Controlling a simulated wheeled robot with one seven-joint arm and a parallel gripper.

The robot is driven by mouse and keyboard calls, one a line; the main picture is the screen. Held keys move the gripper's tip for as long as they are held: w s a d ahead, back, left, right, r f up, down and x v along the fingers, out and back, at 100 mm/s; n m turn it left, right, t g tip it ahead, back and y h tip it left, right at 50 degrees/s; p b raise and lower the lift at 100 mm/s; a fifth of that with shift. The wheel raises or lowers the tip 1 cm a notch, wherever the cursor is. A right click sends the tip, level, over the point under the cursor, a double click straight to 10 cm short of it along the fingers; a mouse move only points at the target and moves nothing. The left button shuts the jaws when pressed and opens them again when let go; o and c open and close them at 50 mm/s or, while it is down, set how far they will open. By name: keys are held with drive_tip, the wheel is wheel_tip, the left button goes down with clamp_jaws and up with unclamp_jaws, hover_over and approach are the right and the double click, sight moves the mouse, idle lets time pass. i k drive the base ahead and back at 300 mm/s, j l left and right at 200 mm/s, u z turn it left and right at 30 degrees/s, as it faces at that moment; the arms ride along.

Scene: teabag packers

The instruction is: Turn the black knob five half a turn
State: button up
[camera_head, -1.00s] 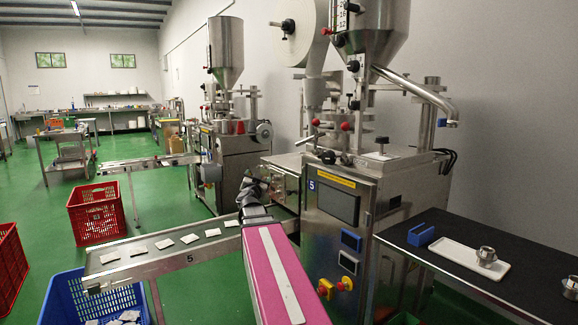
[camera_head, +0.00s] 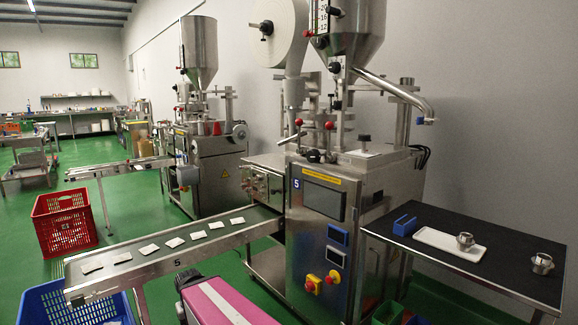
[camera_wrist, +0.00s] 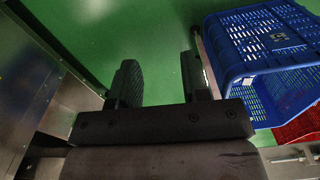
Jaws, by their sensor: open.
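Packing machine five (camera_head: 325,235) stands right of centre in the head view, with a blue "5" label on its front. Several black knobs show on it, including one on top (camera_head: 364,139) and dark ones above the label (camera_head: 314,156). I cannot tell which is the task's knob. My gripper (camera_wrist: 160,84) is open and empty in the wrist view, above the green floor and away from any knob.
A conveyor (camera_head: 155,268) with several teabags runs left of the machine. A blue crate (camera_head: 60,300) and a red crate (camera_head: 66,224) stand on the floor. A black-topped table (camera_head: 490,262) holds a white tray (camera_head: 425,240) at the right. A metal panel (camera_wrist: 28,85) is close left in the wrist view.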

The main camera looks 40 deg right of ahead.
sight(313, 157)
drive_tip(key=j+z, duration=0.1)
drive_tip(key=z, duration=0.25)
drive_tip(key=j+z, duration=0.15)
drive_tip(key=z, duration=0.2)
drive_tip(key=j+z, duration=0.1)
drive_tip(key=z, duration=0.25)
